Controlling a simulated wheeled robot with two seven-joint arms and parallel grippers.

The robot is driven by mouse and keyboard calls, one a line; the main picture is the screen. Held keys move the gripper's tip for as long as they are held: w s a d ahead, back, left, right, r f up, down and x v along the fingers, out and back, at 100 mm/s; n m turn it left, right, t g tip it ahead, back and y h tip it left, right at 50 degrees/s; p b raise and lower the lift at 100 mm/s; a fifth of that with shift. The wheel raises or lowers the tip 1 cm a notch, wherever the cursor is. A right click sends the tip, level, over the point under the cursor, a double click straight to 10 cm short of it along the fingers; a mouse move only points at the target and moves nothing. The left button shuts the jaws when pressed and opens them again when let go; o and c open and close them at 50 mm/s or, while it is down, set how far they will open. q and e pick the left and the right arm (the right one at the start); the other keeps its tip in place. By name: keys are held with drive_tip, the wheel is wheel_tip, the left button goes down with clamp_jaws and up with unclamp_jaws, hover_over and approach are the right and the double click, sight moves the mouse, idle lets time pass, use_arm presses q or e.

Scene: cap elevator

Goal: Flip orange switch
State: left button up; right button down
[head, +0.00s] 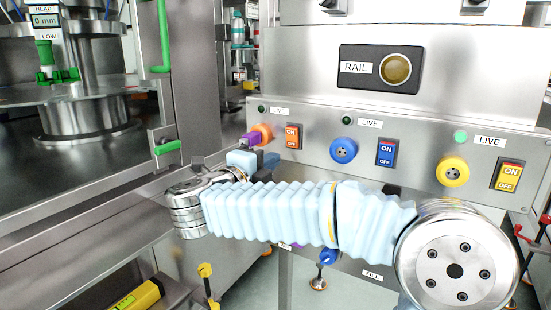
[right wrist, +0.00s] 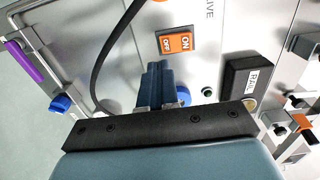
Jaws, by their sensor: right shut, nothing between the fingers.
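The orange switch (head: 293,136) is on the steel panel, left of the blue and yellow ones, with ON above OFF. In the right wrist view the orange switch (right wrist: 175,43) shows turned, just beyond my fingertips, with a visible gap. My right gripper (head: 268,161) is below and left of the switch, beyond my pale blue arm sleeve. In the wrist view its dark blue fingers (right wrist: 157,68) are closed together and empty, pointing toward the panel. I cannot tell the exact depth to the switch. My left gripper is not in view.
An orange socket (head: 264,131) with a purple plug (head: 250,140) is close to the gripper. A blue switch (head: 385,152), blue socket (head: 343,150), yellow socket (head: 453,171) and yellow switch (head: 509,175) line the panel. A black cable (right wrist: 103,52) arcs beside the fingers.

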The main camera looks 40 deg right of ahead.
drive_tip(key=f+v, duration=0.1)
drive_tip(key=v, duration=0.6)
drive_tip(key=shift+b, duration=0.35)
drive_tip(key=shift+w+a+f, duration=0.1)
drive_tip(key=shift+f, duration=0.05)
